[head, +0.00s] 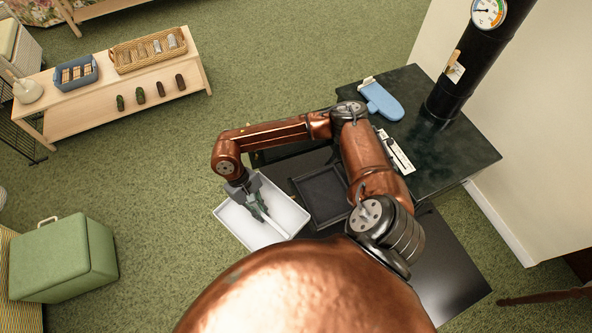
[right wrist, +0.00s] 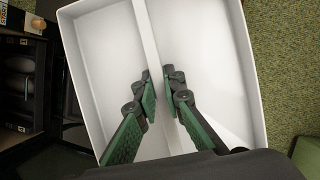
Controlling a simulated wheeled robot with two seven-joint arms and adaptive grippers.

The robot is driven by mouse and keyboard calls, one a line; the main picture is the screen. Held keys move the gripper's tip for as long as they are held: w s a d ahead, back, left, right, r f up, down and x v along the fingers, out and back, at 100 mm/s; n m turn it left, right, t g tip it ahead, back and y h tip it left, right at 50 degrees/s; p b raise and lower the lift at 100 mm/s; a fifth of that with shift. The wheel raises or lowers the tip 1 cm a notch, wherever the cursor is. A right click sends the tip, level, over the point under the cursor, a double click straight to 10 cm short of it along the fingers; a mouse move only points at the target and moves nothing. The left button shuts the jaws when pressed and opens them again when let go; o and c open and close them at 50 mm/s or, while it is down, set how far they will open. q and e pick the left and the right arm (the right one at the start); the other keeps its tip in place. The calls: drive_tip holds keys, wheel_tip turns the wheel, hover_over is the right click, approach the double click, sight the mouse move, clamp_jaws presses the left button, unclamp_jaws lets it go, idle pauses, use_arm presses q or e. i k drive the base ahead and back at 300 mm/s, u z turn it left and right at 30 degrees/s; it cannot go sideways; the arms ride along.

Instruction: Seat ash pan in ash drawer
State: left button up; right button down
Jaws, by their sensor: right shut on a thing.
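The ash pan (head: 287,211) is a white rectangular tray with a raised bar across its middle. It lies left of the ash drawer in the head view, and it fills most of the right wrist view (right wrist: 100,55). My right gripper (head: 260,211) has green fingers shut on the middle bar (right wrist: 146,30) of the pan. The fingers also show in the right wrist view (right wrist: 158,86). The ash drawer (head: 322,194) is a dark open-topped box at the stove's front, apart from the pan and partly hidden by my arm. My left gripper is not in view.
The dark stove top (head: 445,140) carries a blue mitt (head: 381,101) and a black flue pipe (head: 468,70). A black floor plate (head: 440,265) lies below. A green ottoman (head: 62,258) and a wooden bench (head: 85,108) stand left, with open carpet between.

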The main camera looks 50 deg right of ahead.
sight(326, 197)
drive_tip(key=i, duration=1.45)
drive_tip(key=z, duration=2.1)
